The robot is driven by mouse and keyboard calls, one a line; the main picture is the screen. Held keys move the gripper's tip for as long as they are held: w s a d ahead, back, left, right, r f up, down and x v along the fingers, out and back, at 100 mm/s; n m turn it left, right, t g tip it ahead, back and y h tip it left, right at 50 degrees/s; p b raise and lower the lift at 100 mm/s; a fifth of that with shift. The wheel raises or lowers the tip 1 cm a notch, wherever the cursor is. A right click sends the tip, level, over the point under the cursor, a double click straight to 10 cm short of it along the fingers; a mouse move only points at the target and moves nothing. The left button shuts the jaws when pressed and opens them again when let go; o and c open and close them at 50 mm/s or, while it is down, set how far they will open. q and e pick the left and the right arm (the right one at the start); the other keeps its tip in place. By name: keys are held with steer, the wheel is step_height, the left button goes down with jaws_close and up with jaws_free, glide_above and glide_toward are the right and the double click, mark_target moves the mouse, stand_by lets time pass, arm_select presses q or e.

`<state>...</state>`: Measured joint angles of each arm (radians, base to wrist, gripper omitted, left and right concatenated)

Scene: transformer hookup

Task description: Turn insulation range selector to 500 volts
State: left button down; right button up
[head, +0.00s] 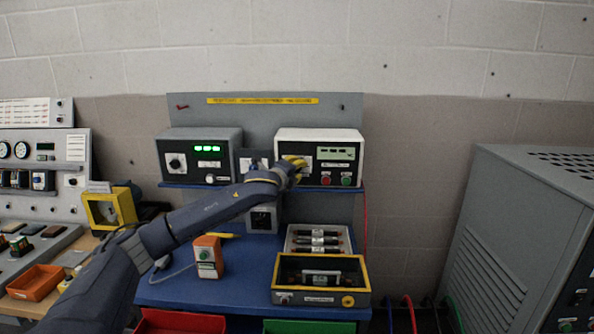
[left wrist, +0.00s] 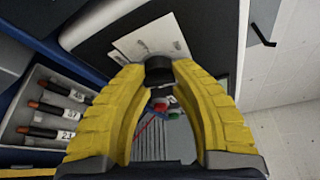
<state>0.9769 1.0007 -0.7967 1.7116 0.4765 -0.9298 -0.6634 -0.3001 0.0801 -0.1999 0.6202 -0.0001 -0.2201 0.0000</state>
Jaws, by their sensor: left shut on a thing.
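The insulation tester (head: 318,137) is a white-cased box with a dark front on the right of the blue shelf. Its front has a pale green display (head: 337,153). My left gripper (head: 297,166) reaches the left part of this front. In the left wrist view, its yellow fingers are shut on a black round selector knob (left wrist: 158,70). White labels (left wrist: 152,38) with small print lie beside the knob. The print is too small to read, and my gripper hides the knob in the head view. My right gripper is not in view.
A second instrument (head: 200,138) with green lit digits stands on the shelf's left. Red (head: 326,180) and green (head: 347,180) buttons sit right of my gripper. Below, the blue bench holds an orange device (head: 208,255), a tray of fuses (head: 292,244) and a yellow-edged box (head: 284,297).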

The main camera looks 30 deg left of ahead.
arm_select(q)
steer(key=shift+m, duration=0.5)
steer(key=shift+d+g, duration=0.1)
steer(key=shift+g, duration=0.2)
steer(key=c, duration=1)
jaws_free()
steer(key=shift+c, duration=0.2)
steer(key=v, duration=1.2)
steer(key=shift+d, duration=0.1)
